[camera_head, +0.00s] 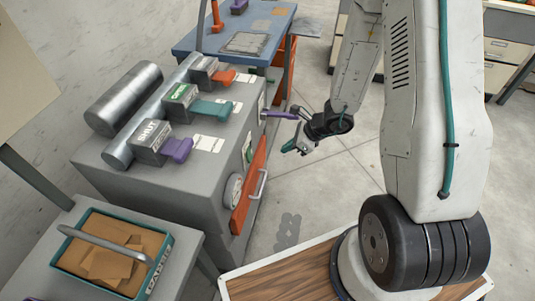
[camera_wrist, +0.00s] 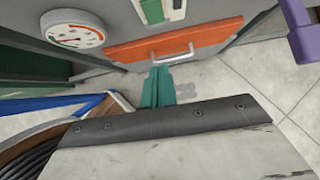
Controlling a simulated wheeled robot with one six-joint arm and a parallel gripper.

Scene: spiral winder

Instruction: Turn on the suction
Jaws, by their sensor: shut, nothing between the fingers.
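A grey machine cabinet (camera_head: 110,185) stands at the left of the head view. On its top are three labelled blocks with levers: a purple lever (camera_head: 177,149) beside a block reading SHUT, a teal lever (camera_head: 213,109) beside one that seems to read OPEN, and an orange lever (camera_head: 224,76). A purple handle (camera_head: 280,114) sticks out of the front; a purple part (camera_wrist: 305,35) also shows in the wrist view. A green switch plate (camera_head: 247,148) sits on the front, also in the wrist view (camera_wrist: 153,10). My gripper (camera_head: 288,148) is shut and empty, in front of the cabinet, touching nothing visible; its teal fingers show in the wrist view (camera_wrist: 158,75).
A round gauge (camera_head: 233,190) and an orange panel (camera_head: 241,212) with a metal handle are on the cabinet front. A teal-rimmed box (camera_head: 163,262) of brown pieces stands on a side table. A blue table (camera_head: 205,36) is behind. The floor (camera_head: 320,180) beside the cabinet is clear.

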